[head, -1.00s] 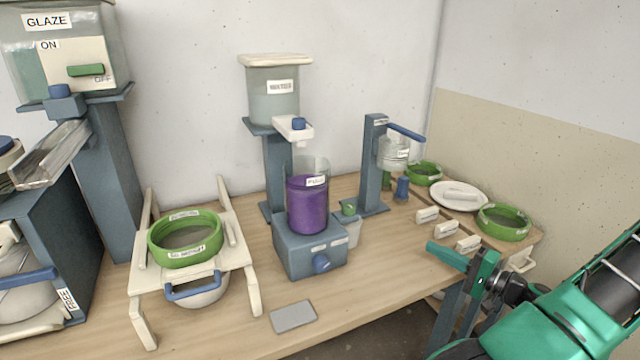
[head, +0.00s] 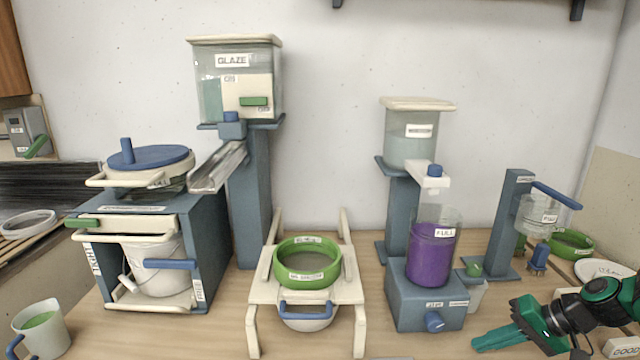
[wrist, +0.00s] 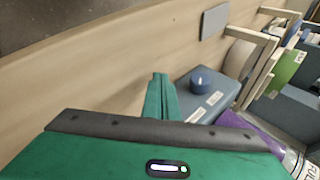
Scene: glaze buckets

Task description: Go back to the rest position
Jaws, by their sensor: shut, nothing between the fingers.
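My gripper (head: 486,341) is at the lower right of the head view, with its green fingers pointing left. It is shut and empty, in front of and to the right of the blue-grey mixer base (head: 425,298). In the wrist view the closed green fingers (wrist: 160,92) stand over the wooden table beside that base with its blue knob (wrist: 201,79). A clear container of purple glaze (head: 430,255) stands on the base.
A green-rimmed sieve (head: 307,265) rests on a cream stand left of the mixer. A glaze dispenser (head: 240,85) and a blue cabinet (head: 213,255) stand further left. A lever post (head: 512,225) stands behind my gripper. A cup (head: 40,330) is at the far left.

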